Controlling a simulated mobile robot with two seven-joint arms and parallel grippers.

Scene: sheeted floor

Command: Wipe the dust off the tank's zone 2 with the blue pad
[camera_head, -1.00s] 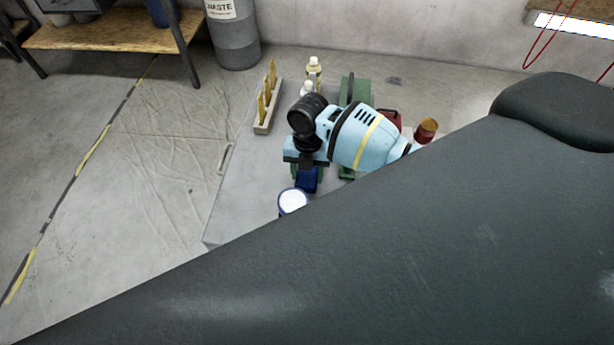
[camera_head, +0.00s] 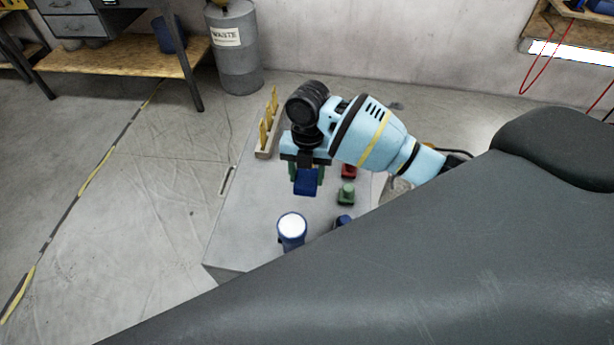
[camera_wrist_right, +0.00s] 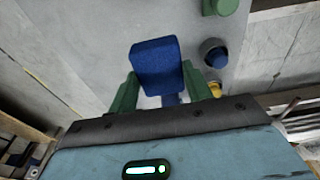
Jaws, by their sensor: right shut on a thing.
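The blue pad (camera_head: 306,182) hangs below my right gripper (camera_head: 306,168) in the head view. In the right wrist view the blue pad (camera_wrist_right: 157,65) is in front of the green fingers of my right gripper (camera_wrist_right: 162,92), which is shut on it. The pad appears held above the grey table, apart from other things. A large dark grey, smooth, rounded body (camera_head: 400,260) fills the lower right of the head view; I cannot tell for sure whether it is the tank. No zone marks or dust can be made out. My left gripper is not in view.
The grey table (camera_head: 245,225) holds a white-topped blue can (camera_head: 292,230), a green block with a knob (camera_head: 347,194), a red item (camera_head: 349,170) and a rack with yellow pieces (camera_head: 268,137). A waste bin (camera_head: 235,60) stands behind. The floor at left is clear.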

